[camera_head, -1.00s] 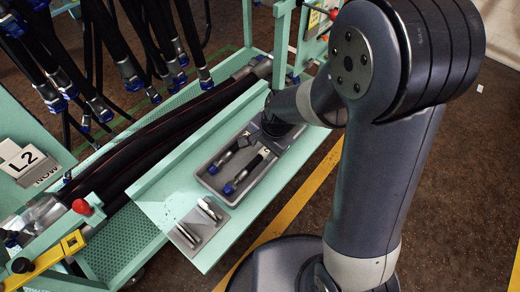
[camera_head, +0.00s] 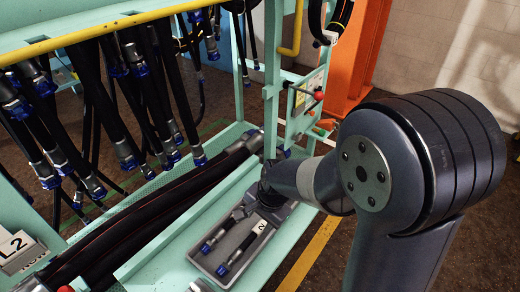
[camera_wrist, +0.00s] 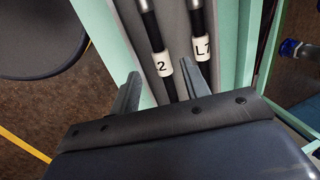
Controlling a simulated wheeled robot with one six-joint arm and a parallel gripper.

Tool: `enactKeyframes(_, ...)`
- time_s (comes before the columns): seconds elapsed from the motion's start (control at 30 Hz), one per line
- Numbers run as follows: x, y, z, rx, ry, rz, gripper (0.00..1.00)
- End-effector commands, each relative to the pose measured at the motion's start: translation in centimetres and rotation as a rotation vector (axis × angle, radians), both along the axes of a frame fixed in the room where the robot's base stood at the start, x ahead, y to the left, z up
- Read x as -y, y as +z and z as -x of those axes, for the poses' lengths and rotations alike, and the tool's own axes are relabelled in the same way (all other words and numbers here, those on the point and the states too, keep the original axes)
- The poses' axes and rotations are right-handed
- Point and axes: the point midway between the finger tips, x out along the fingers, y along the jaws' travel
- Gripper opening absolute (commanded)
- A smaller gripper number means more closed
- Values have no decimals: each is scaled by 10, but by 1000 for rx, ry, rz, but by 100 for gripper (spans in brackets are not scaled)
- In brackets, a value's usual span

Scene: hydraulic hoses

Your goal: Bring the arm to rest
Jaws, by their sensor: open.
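My arm reaches over the teal bench from the right, and its wrist is above the far end of a grey tray (camera_head: 196,256) in the head view. My gripper (camera_wrist: 160,86) is open in the wrist view, its two fingers apart with nothing clasped. Below the fingers lie two short hoses with white labels, one marked 2 (camera_wrist: 163,65) and one marked L7 (camera_wrist: 201,46). In the head view the two hoses (camera_head: 236,250) have blue ends and lie in the tray. The fingertips are hidden by my wrist in the head view.
Several black hoses with blue ends hang from the rack (camera_head: 150,20) at the left. Thick hoses (camera_head: 140,215) lie along the bench behind the tray. An upright teal panel with a red knob (camera_head: 318,95) stands beyond my wrist. Open floor lies right of the bench.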

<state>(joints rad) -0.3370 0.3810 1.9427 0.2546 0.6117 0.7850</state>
Motion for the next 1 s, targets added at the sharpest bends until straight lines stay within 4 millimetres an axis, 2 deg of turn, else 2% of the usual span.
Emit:
enactKeyframes(0.53,-21,-103,-15,-5,1,1,44)
enactKeyframes(0.6,-21,-84,-16,1,0,-1,44)
enactKeyframes(0.7,-21,-72,-16,0,1,0,44)
enactKeyframes(1.0,-21,-57,-15,-1,0,0,44)
